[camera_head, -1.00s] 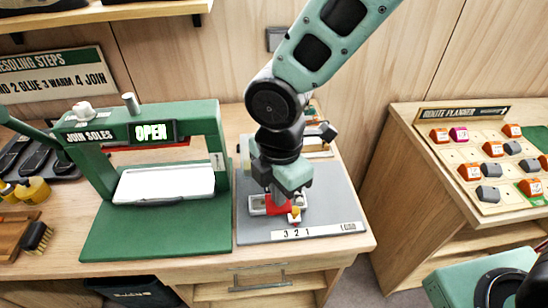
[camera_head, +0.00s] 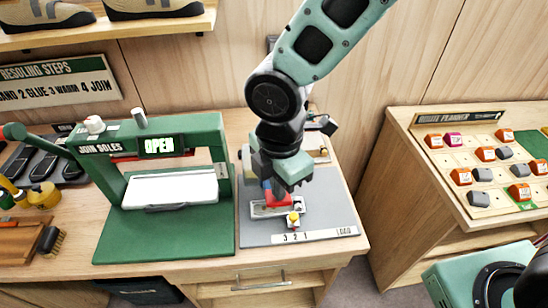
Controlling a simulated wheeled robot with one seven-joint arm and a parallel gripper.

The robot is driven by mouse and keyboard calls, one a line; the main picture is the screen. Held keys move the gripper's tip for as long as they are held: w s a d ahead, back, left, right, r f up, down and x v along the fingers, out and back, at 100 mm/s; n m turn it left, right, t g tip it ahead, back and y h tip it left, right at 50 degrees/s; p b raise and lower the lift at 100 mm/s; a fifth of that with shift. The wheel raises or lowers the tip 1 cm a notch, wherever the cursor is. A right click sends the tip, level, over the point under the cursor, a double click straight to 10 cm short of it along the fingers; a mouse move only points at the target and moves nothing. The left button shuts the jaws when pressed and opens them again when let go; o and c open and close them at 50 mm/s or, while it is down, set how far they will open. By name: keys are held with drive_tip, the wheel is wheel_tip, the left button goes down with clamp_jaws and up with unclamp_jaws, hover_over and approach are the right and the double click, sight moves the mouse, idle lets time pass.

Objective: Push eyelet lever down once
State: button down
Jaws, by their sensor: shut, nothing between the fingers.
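The eyelet station is a grey board (camera_head: 335,205) on the bench, with a "3 2 1 LOAD" label strip (camera_head: 315,236) along its front. A small metal plate with a slot (camera_head: 262,211) lies on it, with a red part (camera_head: 283,200) above it and a yellow-topped piece (camera_head: 293,217) in front. My gripper (camera_head: 270,186) is shut and empty, pointing down just above or beside the red part. I cannot tell whether they touch. My arm hides most of the station's back, so the lever cannot be made out clearly.
A green "JOIN SOLES" press (camera_head: 110,190) reading "OPEN" stands close on the left. A route planner board (camera_head: 490,170) is on a separate bench at right. A brush (camera_head: 48,239) lies at far left. The grey board's right side is clear.

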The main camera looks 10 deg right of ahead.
wheel_tip(320, 180, up, 8)
drive_tip(key=p, duration=0.6)
drive_tip(key=shift+f+p, duration=0.15)
drive_tip(key=shift+p, duration=0.2)
drive_tip(key=shift+f, duration=0.1)
drive_tip(key=s+d+f+m+b, duration=0.4)
drive_tip(key=s+d+m+b, duration=0.4)
drive_tip(key=m, duration=0.8)
drive_tip(key=shift+s+f+y+b, duration=0.3)
drive_tip(key=shift+s+b, duration=1.15)
drive_tip(key=shift+b, duration=0.9)
